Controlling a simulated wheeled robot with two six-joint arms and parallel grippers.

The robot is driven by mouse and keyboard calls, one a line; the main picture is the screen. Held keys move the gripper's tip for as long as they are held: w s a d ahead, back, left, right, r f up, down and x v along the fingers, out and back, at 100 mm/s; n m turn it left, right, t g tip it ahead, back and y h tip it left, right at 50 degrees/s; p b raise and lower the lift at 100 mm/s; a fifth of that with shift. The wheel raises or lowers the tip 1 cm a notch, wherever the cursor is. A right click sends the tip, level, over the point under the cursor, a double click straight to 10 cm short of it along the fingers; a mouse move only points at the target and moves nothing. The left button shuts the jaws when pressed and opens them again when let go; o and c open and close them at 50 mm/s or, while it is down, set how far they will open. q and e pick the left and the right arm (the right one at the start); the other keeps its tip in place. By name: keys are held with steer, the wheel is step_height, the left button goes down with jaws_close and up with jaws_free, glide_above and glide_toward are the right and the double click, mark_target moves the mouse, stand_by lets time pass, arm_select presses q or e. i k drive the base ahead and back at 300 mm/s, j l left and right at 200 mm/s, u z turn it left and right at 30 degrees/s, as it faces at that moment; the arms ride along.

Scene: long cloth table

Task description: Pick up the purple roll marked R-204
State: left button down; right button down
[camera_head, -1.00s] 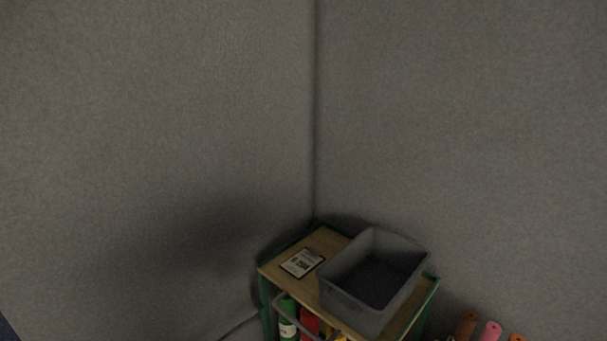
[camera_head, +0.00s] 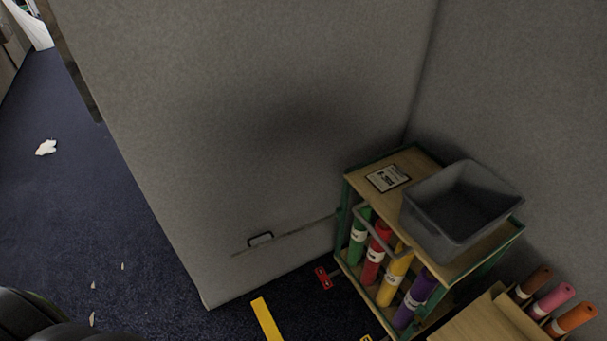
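A purple roll (camera_head: 416,297) with a white label band stands tilted in a wooden cart with green edges (camera_head: 468,268), at its right end. The label's writing is too small to read. Neither gripper is in view. A dark part at the lower left corner appears to be mine.
A grey bin (camera_head: 447,229) and a sign card (camera_head: 387,178) sit on the cart top. Brown, pink (camera_head: 552,299) and orange rolls stand in a wooden holder at lower right. Grey partitions (camera_head: 250,130) enclose the corner. A yellow strip (camera_head: 266,319) and a red object (camera_head: 324,278) lie on blue carpet.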

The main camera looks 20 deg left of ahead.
mark_target(426, 283)
steer(key=i+j, duration=0.1)
steer(key=j, duration=0.35)
steer(key=i+j+u, duration=0.1)
steer(key=j, duration=0.35)
steer(key=i+j, duration=0.1)
steer(key=j, duration=0.35)
steer(key=z, duration=1.4)
